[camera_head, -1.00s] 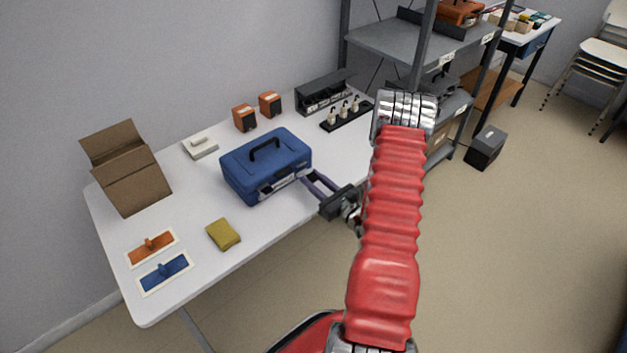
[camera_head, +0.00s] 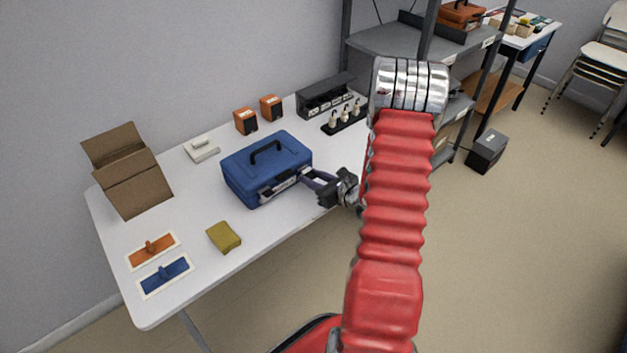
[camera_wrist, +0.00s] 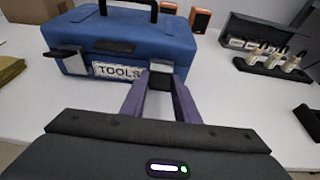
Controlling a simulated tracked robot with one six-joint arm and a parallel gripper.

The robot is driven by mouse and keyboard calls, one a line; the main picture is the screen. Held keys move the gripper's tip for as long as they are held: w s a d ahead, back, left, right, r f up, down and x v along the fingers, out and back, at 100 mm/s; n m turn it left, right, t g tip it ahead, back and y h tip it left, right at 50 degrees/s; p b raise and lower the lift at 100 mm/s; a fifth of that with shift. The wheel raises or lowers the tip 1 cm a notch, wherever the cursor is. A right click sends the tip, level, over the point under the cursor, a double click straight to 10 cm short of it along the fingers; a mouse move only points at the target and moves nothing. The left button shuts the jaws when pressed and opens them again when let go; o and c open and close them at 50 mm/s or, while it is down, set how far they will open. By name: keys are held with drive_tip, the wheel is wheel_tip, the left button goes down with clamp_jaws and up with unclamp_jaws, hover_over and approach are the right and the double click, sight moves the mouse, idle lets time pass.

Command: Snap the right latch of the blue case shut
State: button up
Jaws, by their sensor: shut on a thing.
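The closed blue case (camera_head: 268,166) stands on the white table, its handle folded up on the lid. In the wrist view the blue case (camera_wrist: 125,35) shows a "TOOLS" label on its front. My gripper (camera_head: 306,176) reaches the right end of the case's front. In the wrist view my gripper (camera_wrist: 160,80) has its two purple fingers closed around the right latch (camera_wrist: 161,68), a grey and black piece. The fingers partly hide it, and I cannot tell whether it is snapped. The left latch (camera_wrist: 66,52) has a dark flap that sticks out from the front.
A grey shelf (camera_head: 395,42) stands behind. The table between sponge and gripper is clear.

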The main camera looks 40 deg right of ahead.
drive_tip(key=shift+w+r+g, duration=0.3)
drive_tip(key=shift+r+g, duration=0.05)
drive_tip(key=shift+g, duration=0.55)
drive_tip(key=o, duration=1)
drive_tip(key=shift+c, duration=0.2)
drive_tip(key=v, duration=1.4)
drive_tip(key=shift+w, duration=0.1)
